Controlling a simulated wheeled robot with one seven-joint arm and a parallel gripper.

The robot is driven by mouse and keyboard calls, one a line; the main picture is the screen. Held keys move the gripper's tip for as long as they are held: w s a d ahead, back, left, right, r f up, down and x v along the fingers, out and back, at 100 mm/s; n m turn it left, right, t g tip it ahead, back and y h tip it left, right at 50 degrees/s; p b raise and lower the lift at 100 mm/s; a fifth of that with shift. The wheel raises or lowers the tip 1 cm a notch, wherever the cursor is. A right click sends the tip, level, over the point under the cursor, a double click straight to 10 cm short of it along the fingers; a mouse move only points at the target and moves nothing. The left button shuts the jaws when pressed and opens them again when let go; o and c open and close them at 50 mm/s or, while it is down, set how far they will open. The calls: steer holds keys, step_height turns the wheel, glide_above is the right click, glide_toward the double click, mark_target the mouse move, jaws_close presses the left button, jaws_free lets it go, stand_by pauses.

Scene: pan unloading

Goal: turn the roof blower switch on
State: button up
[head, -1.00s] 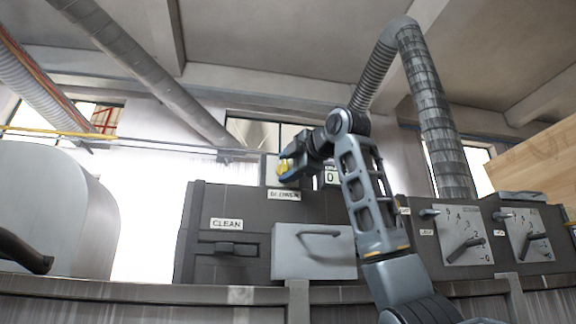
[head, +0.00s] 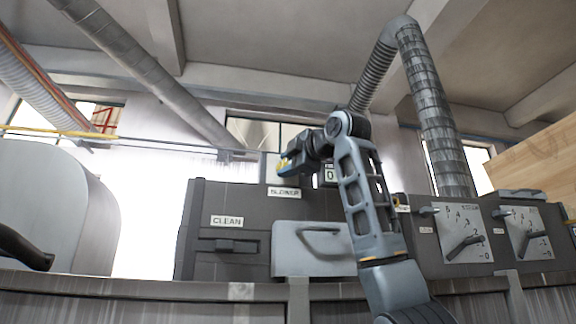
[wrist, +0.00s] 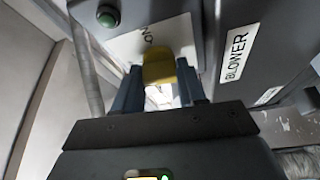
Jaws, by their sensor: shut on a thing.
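The blower switch has a yellow handle (wrist: 159,68) on a pale plate (wrist: 150,42) with a partly hidden "ON" marking. A dark green round lamp or button (wrist: 108,17) sits near the plate's corner; I cannot tell whether it is lit. My gripper (wrist: 158,82) is shut on the yellow handle, one finger on each side. In the head view my gripper (head: 286,164) is at the switch, just above the "BLOWER" label (head: 284,192), and hides most of the handle. The handle's exact setting is hard to read.
A "CLEAN" label (head: 227,222) and a dark handle (head: 229,245) are at the left of the dark oven front. A light grey door (head: 310,262) with a bar handle is below the switch. Dial panels (head: 462,240) stand at the right, and a large duct (head: 438,120) rises behind.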

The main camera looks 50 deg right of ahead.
steer(key=shift+w+a+f+m+h+b, duration=0.1)
steer(key=shift+m+h+b, duration=0.15)
steer(key=shift+m+h, duration=2.2)
steer(key=shift+w+a+f+m+h+b, duration=0.15)
steer(key=shift+m+h+b, duration=0.25)
steer(key=shift+m, duration=4)
steer(key=shift+s+f+m+h+b, duration=0.15)
steer(key=shift+m+h, duration=1.4)
steer(key=shift+m, duration=1.9)
steer(key=shift+w+m, duration=0.1)
steer(key=shift+m, duration=0.2)
steer(key=o, duration=1.1)
steer(key=shift+r, duration=0.1)
steer(key=shift+c, duration=0.2)
steer(key=shift+t, duration=0.3)
steer(key=b+v, duration=0.2)
steer(key=v, duration=0.6)
steer(key=shift+b, duration=0.4)
